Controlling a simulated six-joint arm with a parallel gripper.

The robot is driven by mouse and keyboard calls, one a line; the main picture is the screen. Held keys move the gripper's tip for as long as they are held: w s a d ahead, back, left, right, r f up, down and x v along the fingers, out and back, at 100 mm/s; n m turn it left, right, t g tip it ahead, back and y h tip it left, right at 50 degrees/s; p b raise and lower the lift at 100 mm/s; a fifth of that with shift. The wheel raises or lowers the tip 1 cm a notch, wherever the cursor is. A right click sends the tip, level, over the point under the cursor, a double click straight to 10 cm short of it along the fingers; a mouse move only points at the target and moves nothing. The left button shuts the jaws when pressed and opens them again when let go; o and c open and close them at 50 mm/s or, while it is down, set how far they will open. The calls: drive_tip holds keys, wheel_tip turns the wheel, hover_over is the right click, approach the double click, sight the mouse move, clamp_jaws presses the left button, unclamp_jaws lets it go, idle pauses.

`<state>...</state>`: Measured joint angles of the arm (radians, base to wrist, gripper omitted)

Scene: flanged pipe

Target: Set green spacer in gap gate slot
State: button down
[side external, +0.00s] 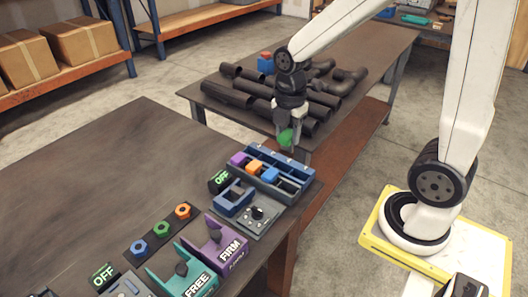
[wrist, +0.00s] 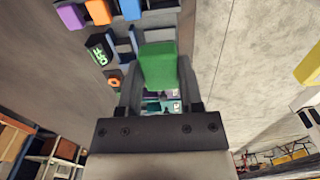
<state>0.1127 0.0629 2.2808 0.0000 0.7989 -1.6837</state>
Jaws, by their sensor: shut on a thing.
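A blue rack (side external: 290,166) holds purple (side external: 239,159), orange (side external: 255,167) and blue (side external: 270,175) spacers, just below my gripper. A black OFF display (side external: 220,180) stands beside the fixture. Purple FIRM (side external: 228,240) and teal FREE (side external: 185,272) fixtures stand nearer. Black pipes (side external: 300,95) lie on the far table.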

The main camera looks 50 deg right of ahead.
drive_tip(key=w+a+f, duration=0.9)
drive_tip(key=a, duration=0.2)
drive_tip(key=shift+w+f, duration=0.15)
drive_tip(key=shift+f, duration=0.05)
drive_tip(key=shift+f, duration=0.3)
idle(0.8)
drive_tip(key=shift+f, duration=0.9)
drive_tip(key=shift+f, duration=0.2)
drive_tip(key=shift+f, duration=0.8)
drive_tip(key=shift+f, duration=0.6)
idle(0.9)
